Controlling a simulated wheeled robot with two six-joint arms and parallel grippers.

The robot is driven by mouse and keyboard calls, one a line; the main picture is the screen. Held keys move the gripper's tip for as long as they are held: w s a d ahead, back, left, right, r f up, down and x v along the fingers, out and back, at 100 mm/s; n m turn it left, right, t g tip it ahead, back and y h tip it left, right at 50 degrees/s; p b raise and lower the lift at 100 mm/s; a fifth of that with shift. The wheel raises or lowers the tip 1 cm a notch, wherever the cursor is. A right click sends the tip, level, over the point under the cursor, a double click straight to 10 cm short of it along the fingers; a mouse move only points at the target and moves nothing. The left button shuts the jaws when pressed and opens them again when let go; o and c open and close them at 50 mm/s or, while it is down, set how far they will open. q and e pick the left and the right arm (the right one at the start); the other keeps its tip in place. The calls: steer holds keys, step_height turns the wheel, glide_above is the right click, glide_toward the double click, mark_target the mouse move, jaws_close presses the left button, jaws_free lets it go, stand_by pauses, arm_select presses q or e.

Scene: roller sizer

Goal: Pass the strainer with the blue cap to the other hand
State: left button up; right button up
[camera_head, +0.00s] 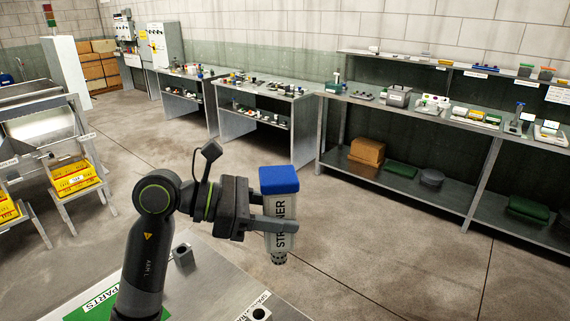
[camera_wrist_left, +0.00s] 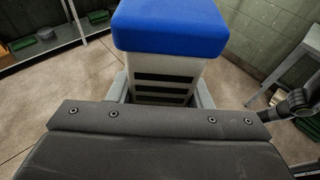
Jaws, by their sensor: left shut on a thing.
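The strainer (camera_head: 280,225) is a pale upright body with dark "STRAINER" lettering, a blue cap (camera_head: 279,180) on top and a dark fitting at its lower end. My left gripper (camera_head: 277,222) is shut on its body below the cap and holds it in the air, upright, beyond the near table. In the left wrist view the blue cap (camera_wrist_left: 168,27) fills the top middle, with the slotted pale body (camera_wrist_left: 162,80) between the fingers below it.
The near table (camera_head: 205,275) has a green "PARTS" area (camera_head: 95,308) and small grey blocks (camera_head: 183,254). Loaded shelving (camera_head: 440,115) stands along the right wall, with workbenches (camera_head: 265,95) at the back. Yellow boxes (camera_head: 72,178) sit at left. Floor around the strainer is clear.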

arm_select(q)
steer(key=s+f+m+g, duration=0.3)
steer(key=s+f+g, duration=0.1)
steer(key=s+f, duration=0.45)
steer(key=shift+w+d+f+m+g+y, duration=0.5)
steer(key=shift+w+d+f+m+g, duration=1.35)
steer(key=shift+f+m+g, duration=0.7)
steer(key=s+a+r+n+t+h, duration=0.1)
steer(key=s+a+r+n+t, duration=0.4)
steer(key=a+r+n+t, duration=0.3)
steer(key=shift+s+a+r+t, duration=0.4)
steer(key=shift+r+t, duration=0.35)
steer(key=shift+r, duration=0.15)
steer(key=w+a+f+n+t+y, duration=0.2)
steer(key=a+f+n+t, duration=0.2)
steer(key=a+f, duration=0.5)
step_height(320, 180, down, 3)
steer(key=shift+a+n+t, duration=0.25)
steer(key=shift+n+t, duration=0.1)
steer(key=shift+t, duration=0.15)
steer(key=shift+w, duration=0.1)
steer(key=w+d+f+m+g+h, duration=0.1)
steer(key=w+d+f+m+g, duration=0.3)
steer(key=w+d, duration=0.5)
steer(key=w+d+f+m+g+h, duration=0.1)
steer(key=w+d+f+m+g, duration=0.15)
steer(key=w+d+f, duration=0.65)
step_height(320, 180, up, 41)
steer(key=w+a, duration=0.2)
steer(key=shift+n, duration=0.35)
